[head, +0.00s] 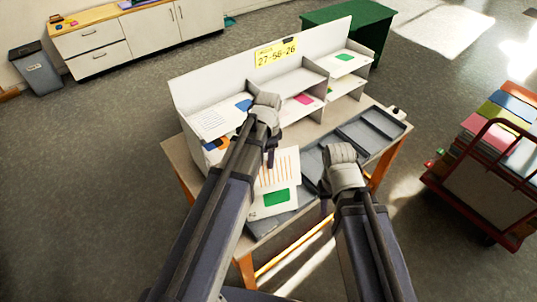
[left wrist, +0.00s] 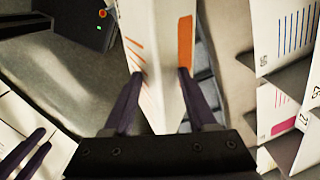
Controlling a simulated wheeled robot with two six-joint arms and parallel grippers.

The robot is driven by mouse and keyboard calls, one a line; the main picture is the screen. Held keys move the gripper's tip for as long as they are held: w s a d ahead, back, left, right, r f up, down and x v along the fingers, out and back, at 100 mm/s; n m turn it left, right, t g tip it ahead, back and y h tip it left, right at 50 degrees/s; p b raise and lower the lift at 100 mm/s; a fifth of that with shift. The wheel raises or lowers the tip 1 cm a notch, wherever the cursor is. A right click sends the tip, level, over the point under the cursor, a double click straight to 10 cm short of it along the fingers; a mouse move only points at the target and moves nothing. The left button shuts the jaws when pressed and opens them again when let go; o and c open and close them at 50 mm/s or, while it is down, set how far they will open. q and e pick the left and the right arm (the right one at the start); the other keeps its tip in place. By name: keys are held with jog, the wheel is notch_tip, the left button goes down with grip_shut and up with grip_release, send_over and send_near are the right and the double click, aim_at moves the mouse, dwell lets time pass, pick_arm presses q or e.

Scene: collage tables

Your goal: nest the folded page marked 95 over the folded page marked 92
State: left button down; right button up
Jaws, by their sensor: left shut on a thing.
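My left gripper (head: 270,160) is shut on a white folded page (head: 287,165) with orange stripes. In the left wrist view its fingers (left wrist: 160,75) pinch this page (left wrist: 155,30), which also shows an orange block. Another white page (head: 258,208) with a green block lies just below it in the head view, on the near part of the table. Whether the two touch is unclear. I cannot read the numbers 95 or 92 on either. My right gripper (head: 325,206) hangs near the grey tray; its two fingers (left wrist: 35,152) show apart in the left wrist view with nothing between.
A white shelf unit (head: 222,82) with several cards stands along the table's back. A grey compartment tray (head: 372,134) lies at the table's right. A loaded red cart (head: 478,190) stands on the floor at right, and a grey bin (head: 36,72) at far left.

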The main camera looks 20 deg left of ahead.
pick_arm(q)
notch_tip(320, 180, down, 16)
jog(key=b, duration=1.5)
jog(key=shift+f+b, duration=0.1)
jog(key=shift+b, duration=0.3)
jog(key=shift+c, duration=0.6)
grip_release()
notch_tip(320, 180, up, 8)
jog(key=p, duration=0.8)
jog(key=shift+f, duration=0.1)
